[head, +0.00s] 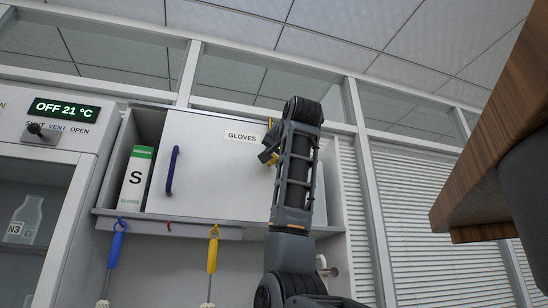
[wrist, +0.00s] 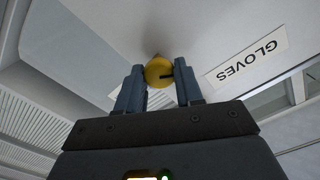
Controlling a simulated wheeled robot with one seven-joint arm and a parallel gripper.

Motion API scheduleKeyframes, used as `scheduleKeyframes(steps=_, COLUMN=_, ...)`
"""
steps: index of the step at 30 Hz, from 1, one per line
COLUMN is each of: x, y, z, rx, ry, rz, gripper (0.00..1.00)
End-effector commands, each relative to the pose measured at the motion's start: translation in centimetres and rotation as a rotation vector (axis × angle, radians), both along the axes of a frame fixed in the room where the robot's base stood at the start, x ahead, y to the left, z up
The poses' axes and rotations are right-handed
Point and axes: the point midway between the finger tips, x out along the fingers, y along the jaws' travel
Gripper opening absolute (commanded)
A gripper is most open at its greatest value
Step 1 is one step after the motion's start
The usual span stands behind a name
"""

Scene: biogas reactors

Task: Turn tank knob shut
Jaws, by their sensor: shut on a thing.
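I cannot tell from these views what the knob is fixed to, and no tank is clearly seen. In the head view my gripper (head: 268,146) is raised in front of the right part of the white gloves cabinet, and my arm hides much of it. A dark knob (head: 36,129) marked SHUT, VENT and OPEN is on the panel at the left, apart from my gripper.
The cabinet door (head: 210,165) has a blue handle (head: 173,170) and a GLOVES label (head: 241,138). A green-and-white glove box (head: 137,180) stands left of it. Blue (head: 117,245) and yellow (head: 213,255) brushes hang below. A wooden overhang (head: 480,150) is at the right.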

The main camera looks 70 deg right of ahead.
Motion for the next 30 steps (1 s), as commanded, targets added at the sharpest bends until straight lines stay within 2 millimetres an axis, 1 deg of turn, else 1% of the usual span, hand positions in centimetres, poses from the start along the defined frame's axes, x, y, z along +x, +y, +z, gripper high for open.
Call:
scheduleKeyframes(steps=18, x=-0.11, y=0.01, z=-0.06, rx=0.381, ry=-0.448, rz=0.002, gripper=0.05)
scheduleKeyframes(steps=30, x=-0.24, y=-0.10, z=-0.22, rx=0.584, ry=-0.685, rz=-0.002, gripper=0.05)
